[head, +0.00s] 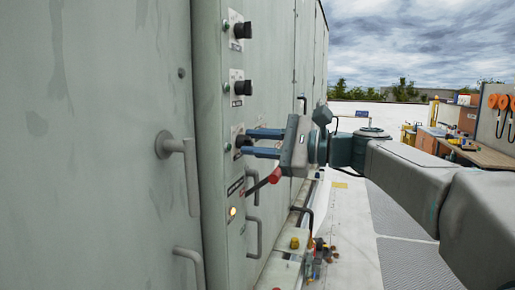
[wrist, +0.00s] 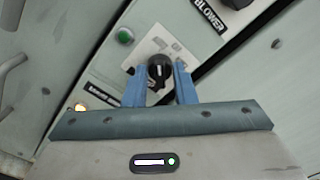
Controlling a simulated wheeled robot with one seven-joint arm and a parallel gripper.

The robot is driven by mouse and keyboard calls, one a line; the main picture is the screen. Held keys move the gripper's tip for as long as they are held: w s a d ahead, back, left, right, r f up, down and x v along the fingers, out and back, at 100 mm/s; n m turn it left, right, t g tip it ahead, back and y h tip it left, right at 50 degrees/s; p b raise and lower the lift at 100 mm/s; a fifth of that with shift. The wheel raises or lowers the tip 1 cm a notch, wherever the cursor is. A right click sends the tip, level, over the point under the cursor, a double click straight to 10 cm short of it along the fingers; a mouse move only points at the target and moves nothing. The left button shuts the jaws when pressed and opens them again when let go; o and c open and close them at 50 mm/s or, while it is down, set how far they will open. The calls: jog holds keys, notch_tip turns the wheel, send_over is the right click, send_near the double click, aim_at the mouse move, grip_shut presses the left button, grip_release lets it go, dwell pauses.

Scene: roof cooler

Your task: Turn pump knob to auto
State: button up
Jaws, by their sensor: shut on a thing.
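The pump knob (wrist: 159,72) is black with a white pointer mark. It sits on a pale plate (wrist: 146,48) whose position lettering is too small to read. My gripper (wrist: 161,80) is shut on the knob, one blue finger on each side. Which position the pointer marks, I cannot tell for sure.
Two more black knobs, an upper one (head: 242,30) and a middle one (head: 243,87), sit above. A red-ended lever (head: 275,175) is just below my gripper. Door handles (head: 183,160) stick out at left. An amber lamp (head: 232,211) glows below. A workbench (head: 480,155) stands far right.

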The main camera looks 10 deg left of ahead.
dwell(0.3)
jog(key=o, duration=1)
jog(key=d, duration=0.4)
jog(key=d+b, duration=0.1)
jog(key=d, duration=0.4)
jog(key=s+d, duration=0.1)
jog(key=d, duration=0.4)
jog(key=shift+s+b, duration=0.1)
jog(key=shift+b, duration=0.25)
jog(key=shift+a, duration=0.1)
